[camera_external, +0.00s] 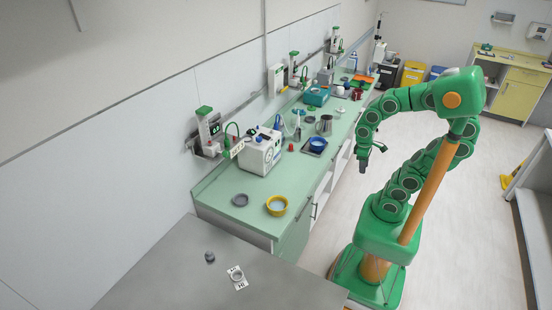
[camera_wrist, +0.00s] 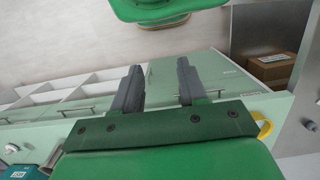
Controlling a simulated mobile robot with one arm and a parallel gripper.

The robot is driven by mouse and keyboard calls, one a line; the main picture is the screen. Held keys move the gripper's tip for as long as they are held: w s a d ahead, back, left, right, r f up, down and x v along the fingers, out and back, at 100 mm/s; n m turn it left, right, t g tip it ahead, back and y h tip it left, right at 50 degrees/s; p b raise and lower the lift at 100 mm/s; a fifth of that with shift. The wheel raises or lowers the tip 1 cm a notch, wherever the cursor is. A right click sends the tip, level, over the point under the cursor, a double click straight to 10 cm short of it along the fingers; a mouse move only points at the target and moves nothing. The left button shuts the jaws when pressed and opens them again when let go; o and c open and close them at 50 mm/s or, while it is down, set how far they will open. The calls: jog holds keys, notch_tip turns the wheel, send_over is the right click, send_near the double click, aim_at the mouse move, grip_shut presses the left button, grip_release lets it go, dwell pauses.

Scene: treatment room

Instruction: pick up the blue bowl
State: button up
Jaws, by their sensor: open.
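The blue bowl (camera_external: 317,143) sits on a dark, flat square base on the green counter, near the counter's front edge. My gripper (camera_external: 364,166) hangs pointing down over the floor side of the counter, to the right of the bowl and apart from it. In the wrist view my gripper (camera_wrist: 158,72) shows two dark fingers spread apart with nothing between them. I cannot make out the blue bowl in the wrist view.
A metal jug (camera_external: 325,125) stands just behind the bowl. A white machine (camera_external: 260,152), a yellow ring-shaped container (camera_external: 277,205) and a grey dish (camera_external: 240,200) are on the nearer counter. A teal box (camera_external: 317,96) is farther back.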

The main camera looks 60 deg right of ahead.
jog(key=w+f+m+y, duration=0.25)
jog(key=w+y, duration=0.25)
jog(key=w, duration=0.7)
jog(key=m+t+y, duration=0.3)
jog(key=m+t, duration=0.9)
jog(key=m, duration=0.2)
send_near(323, 146)
jog(key=shift+w+a+f+h, duration=0.2)
jog(key=shift+w+a+h, duration=0.1)
jog(key=shift+w+a, duration=0.3)
jog(key=shift+x, duration=2.6)
jog(key=shift+a, duration=0.15)
jog(key=shift+s, duration=0.1)
